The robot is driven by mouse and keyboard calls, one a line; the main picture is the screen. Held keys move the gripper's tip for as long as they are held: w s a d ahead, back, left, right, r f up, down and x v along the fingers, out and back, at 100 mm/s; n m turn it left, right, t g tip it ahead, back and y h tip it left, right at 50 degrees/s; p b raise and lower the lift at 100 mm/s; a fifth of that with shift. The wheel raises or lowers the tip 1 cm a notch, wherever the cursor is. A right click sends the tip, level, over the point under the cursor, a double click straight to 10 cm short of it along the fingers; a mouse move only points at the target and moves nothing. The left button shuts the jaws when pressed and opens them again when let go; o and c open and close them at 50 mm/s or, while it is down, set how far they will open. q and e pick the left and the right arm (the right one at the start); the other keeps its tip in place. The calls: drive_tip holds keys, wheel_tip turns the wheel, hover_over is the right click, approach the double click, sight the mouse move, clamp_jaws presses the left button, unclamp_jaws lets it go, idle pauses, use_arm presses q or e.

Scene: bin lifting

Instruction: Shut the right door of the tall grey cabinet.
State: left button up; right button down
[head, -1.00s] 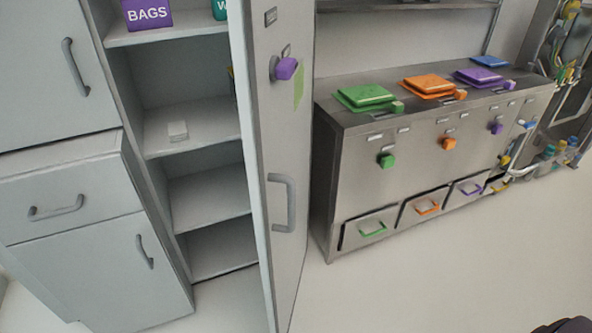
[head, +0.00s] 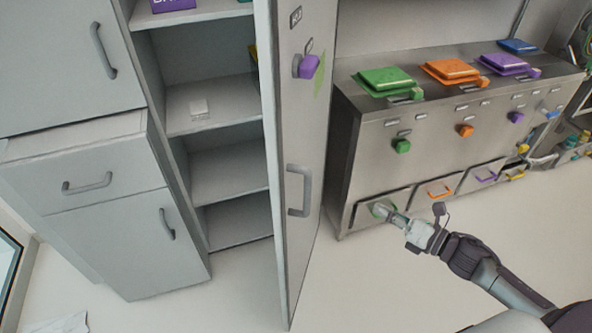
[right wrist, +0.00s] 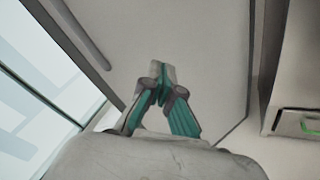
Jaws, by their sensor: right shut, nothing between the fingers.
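The tall grey cabinet (head: 160,60) stands open at the left of the head view, its shelves showing. Its right door (head: 305,135) stands swung out toward me, with a grey bar handle (head: 299,190) and a purple knob (head: 309,66) on its face. My right gripper (head: 383,211) is shut and empty, right of the door handle in the picture and apart from it. In the right wrist view the gripper (right wrist: 162,76) has its fingertips together before a pale flat panel that looks like the door (right wrist: 200,45). My left gripper is not in view.
A steel bin unit (head: 430,140) with green, orange and purple lids stands right of the door. Grey drawers and a lower cupboard (head: 120,240) stand at the left. The floor (head: 350,290) in front of the door is clear.

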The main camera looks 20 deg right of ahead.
drive_tip(key=s+a+r+n+g+y+p, duration=0.1)
drive_tip(key=s+a+r+n+g+y, duration=0.15)
drive_tip(key=a+r+n, duration=0.35)
drive_tip(key=s+a+r+n+g+y, duration=0.2)
drive_tip(key=a+r+n+y, duration=0.2)
drive_tip(key=r+n, duration=0.35)
drive_tip(key=p, duration=0.6)
approach(280, 181)
drive_tip(key=x, duration=0.6)
drive_tip(key=shift+w+a+r, duration=0.15)
drive_tip(key=shift+w+a, duration=0.15)
drive_tip(key=shift+w+a+g, duration=0.15)
drive_tip(key=shift+a+g, duration=0.1)
